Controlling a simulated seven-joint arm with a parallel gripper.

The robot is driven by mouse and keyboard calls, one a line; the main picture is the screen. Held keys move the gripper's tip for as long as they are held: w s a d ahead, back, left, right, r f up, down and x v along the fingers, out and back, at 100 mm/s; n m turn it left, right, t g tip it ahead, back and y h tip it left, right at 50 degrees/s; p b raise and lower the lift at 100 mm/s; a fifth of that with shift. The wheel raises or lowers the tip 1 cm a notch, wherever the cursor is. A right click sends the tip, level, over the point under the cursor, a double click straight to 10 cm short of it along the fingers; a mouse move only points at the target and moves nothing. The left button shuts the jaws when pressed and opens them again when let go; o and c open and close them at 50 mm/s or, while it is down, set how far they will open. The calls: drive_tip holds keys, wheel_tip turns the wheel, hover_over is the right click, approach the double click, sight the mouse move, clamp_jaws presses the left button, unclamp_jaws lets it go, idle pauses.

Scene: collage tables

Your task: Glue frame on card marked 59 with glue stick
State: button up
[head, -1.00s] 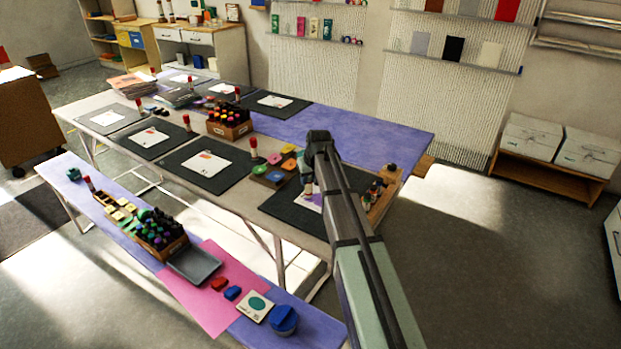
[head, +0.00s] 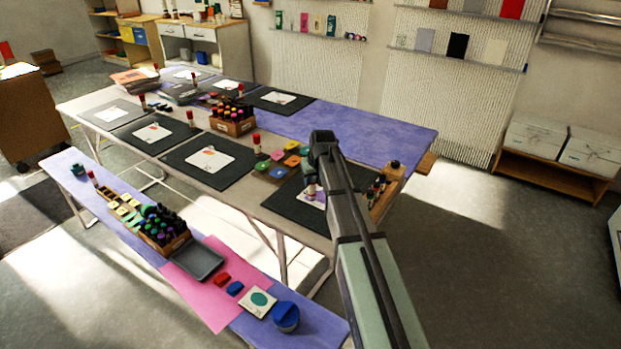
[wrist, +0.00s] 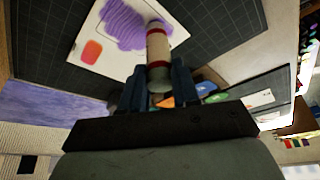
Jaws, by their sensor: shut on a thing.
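My gripper (head: 312,178) is over the dark cutting mat (head: 283,207) at the near right end of the long table. It is shut on a glue stick (wrist: 157,50), a white tube with red bands, which also shows small in the head view (head: 311,190). The stick's far end is at a white card (wrist: 112,58) on the mat; exact contact is hard to tell. The card carries a purple scribbled patch (wrist: 122,24) beside the stick and an orange-red printed shape (wrist: 91,52). No number is legible on the card.
Other mats with cards (head: 207,160), red-capped sticks and a marker crate (head: 232,125) lie farther along. The purple cloth (head: 350,135) behind is mostly clear.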

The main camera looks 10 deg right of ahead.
drive_tip(key=shift+s+d, duration=0.2)
drive_tip(key=shift+s+d, duration=1)
drive_tip(key=shift+d, duration=0.2)
drive_tip(key=shift+s, duration=0.1)
drive_tip(key=shift+s+d, duration=0.4)
drive_tip(key=shift+d, duration=0.15)
drive_tip(key=shift+r, duration=0.1)
wheel_tip(320, 180, up, 7)
drive_tip(key=shift+f, duration=0.15)
idle(0.5)
